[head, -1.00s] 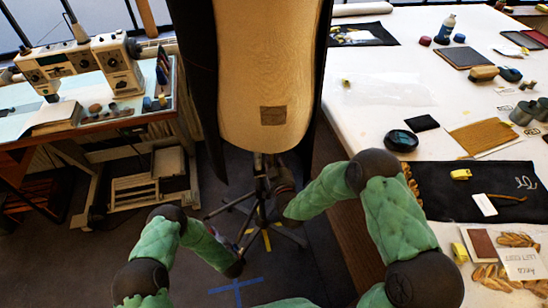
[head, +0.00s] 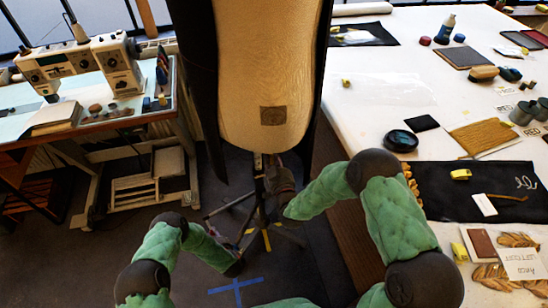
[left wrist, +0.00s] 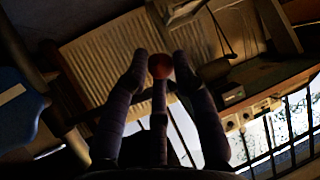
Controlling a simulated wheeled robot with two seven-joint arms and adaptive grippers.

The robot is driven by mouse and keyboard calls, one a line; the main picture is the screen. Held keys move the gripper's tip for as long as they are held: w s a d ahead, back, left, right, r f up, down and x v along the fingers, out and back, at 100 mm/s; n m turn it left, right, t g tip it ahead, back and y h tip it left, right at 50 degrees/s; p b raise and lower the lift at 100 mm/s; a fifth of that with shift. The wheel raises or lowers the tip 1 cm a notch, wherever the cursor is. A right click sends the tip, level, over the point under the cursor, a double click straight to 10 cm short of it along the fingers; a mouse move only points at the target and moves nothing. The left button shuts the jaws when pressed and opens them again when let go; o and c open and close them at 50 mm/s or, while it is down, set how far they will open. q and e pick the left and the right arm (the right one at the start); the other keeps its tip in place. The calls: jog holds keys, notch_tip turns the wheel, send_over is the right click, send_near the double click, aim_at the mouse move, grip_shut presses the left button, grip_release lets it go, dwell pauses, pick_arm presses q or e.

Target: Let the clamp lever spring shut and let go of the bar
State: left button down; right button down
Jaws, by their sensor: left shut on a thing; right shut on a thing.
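The dress form (head: 265,80) stands upright on a dark post (head: 258,180) with spread legs below it. In the left wrist view my left gripper (left wrist: 160,58) has a finger on each side of a thin rod with a red ball knob (left wrist: 160,67), seemingly the clamp lever, and is shut on it. In the head view my left gripper (head: 244,240) is low beside the stand, small and dark. My right gripper (head: 276,175) is shut at the post just under the form, seemingly on the bar. Its fingers and the clamp are too dark to make out.
A long white table (head: 375,100) with cloth pieces, tins and tools stands close on the right, beside my right arm. A sewing machine (head: 85,65) sits on a bench at the left. Blue tape (head: 237,287) marks the open floor.

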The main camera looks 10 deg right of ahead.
pick_arm(q)
jog(key=shift+d+f, duration=0.15)
jog(key=shift+f, duration=0.05)
pick_arm(e)
jog(key=shift+a+r+y, duration=0.25)
jog(key=shift+a+y, duration=0.1)
jog(key=shift+y, duration=0.05)
pick_arm(q)
jog(key=shift+w+a+f, duration=0.25)
jog(key=shift+w+f, duration=0.35)
jog(key=shift+f, duration=0.35)
